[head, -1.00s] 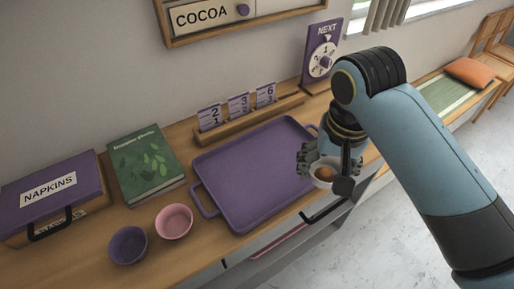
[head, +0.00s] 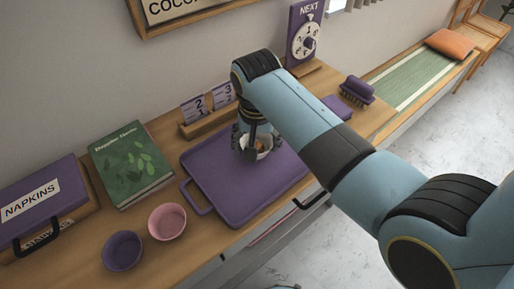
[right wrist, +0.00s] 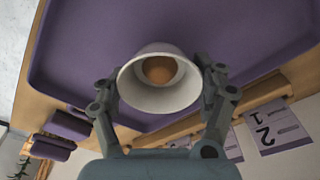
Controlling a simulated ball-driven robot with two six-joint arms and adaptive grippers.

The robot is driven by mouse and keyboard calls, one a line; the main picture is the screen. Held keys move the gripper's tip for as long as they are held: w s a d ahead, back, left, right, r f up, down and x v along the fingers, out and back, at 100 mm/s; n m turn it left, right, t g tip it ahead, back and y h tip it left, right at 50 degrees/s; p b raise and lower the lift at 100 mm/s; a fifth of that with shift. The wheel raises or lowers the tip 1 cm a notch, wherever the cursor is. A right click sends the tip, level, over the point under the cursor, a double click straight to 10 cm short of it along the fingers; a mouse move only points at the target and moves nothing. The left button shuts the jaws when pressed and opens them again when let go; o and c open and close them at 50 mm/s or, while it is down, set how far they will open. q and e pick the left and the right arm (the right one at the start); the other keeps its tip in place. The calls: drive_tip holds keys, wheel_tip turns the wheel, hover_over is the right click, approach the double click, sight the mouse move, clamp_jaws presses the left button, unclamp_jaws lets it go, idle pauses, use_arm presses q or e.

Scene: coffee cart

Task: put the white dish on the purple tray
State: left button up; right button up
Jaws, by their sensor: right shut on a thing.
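The white dish (right wrist: 160,97) is a small round bowl with a brownish round thing (right wrist: 160,69) in it. My right gripper (right wrist: 162,84) is shut on the dish, with a finger on each side of its wall. In the head view the right gripper (head: 253,146) and the dish (head: 264,153) are over the purple tray (head: 235,205), towards its back right part. I cannot tell whether the dish touches the tray. My arm hides part of the dish and tray. The tray is otherwise empty. My left gripper is not in view.
A pink bowl (head: 167,221) and a purple bowl (head: 122,251) stand left of the tray. A green book (head: 131,163) and a napkin box (head: 45,208) lie further left. A number-card rack (head: 211,120) stands behind the tray.

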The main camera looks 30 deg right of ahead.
wheel_tip(320, 180, down, 2)
drive_tip(key=shift+f, duration=0.4)
drive_tip(key=o, duration=1.8)
drive_tip(key=shift+f, duration=0.1)
drive_tip(key=shift+c, duration=0.2)
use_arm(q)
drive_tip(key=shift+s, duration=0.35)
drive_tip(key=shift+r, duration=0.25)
use_arm(e)
wheel_tip(320, 180, up, 12)
drive_tip(key=s, duration=0.1)
drive_tip(key=shift+s+a, duration=0.15)
drive_tip(key=shift+a, duration=0.15)
